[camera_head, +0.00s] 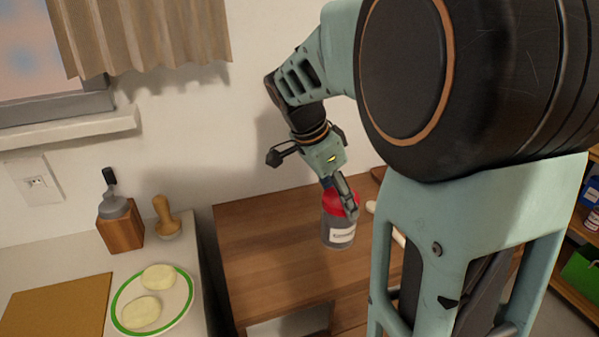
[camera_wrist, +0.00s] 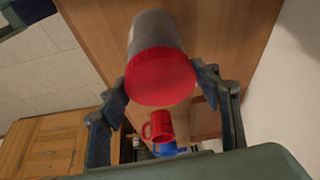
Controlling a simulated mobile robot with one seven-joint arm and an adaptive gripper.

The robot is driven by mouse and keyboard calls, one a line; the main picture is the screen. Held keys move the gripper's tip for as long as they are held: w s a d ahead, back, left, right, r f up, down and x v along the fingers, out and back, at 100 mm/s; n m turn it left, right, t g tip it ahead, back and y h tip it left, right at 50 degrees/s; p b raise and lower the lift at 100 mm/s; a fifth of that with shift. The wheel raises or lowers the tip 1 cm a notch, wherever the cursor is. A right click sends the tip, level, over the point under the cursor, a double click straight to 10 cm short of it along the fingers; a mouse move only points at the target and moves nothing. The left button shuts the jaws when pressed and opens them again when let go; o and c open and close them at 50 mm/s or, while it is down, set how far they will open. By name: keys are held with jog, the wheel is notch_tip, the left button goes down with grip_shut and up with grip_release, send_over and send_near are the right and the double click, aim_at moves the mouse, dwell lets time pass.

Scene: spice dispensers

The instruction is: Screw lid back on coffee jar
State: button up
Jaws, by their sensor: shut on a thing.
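My gripper (camera_head: 342,192) comes down over the jar from above. In the wrist view, my gripper (camera_wrist: 160,80) has a finger on each side of the red lid (camera_wrist: 160,78) and is shut on it. The grey jar body (camera_wrist: 154,30) continues in line beyond the lid. Whether the lid is threaded tight on the jar cannot be told. The label's text is too small to read surely.
The wooden cabinet top (camera_head: 265,250) has free room left of the jar. A pale object (camera_head: 372,207) lies to its right, partly hidden by my arm. A red mug (camera_wrist: 160,127) shows in the wrist view. A green-rimmed plate (camera_head: 178,319) and a wooden block (camera_head: 120,232) are on the left counter.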

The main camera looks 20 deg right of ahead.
jog(key=shift+o, duration=0.2)
jog(key=m+g, duration=0.1)
jog(key=m, duration=0.3)
jog(key=shift+w+g+p, duration=0.2)
jog(key=shift+g+p, duration=0.1)
jog(key=shift+g, duration=0.1)
jog(key=shift+m+g+y+p, duration=0.3)
jog(key=shift+m+g, duration=0.1)
jog(key=shift+m, duration=0.9)
jog(key=shift+c, duration=0.2)
jog(key=shift+o, duration=0.2)
jog(key=m+g+y+p, duration=0.1)
jog(key=m+p, duration=0.1)
jog(key=m, duration=0.2)
jog(key=shift+d, duration=0.1)
jog(key=m+g+y+p, duration=0.1)
jog(key=m+p, duration=0.1)
jog(key=m, duration=0.1)
jog(key=shift+w+m, duration=0.1)
jog(key=shift+m, duration=0.3)
jog(key=shift+d+f+m+y+p, duration=0.15)
jog(key=shift+m+y+p, duration=0.25)
jog(key=shift+m, duration=0.3)
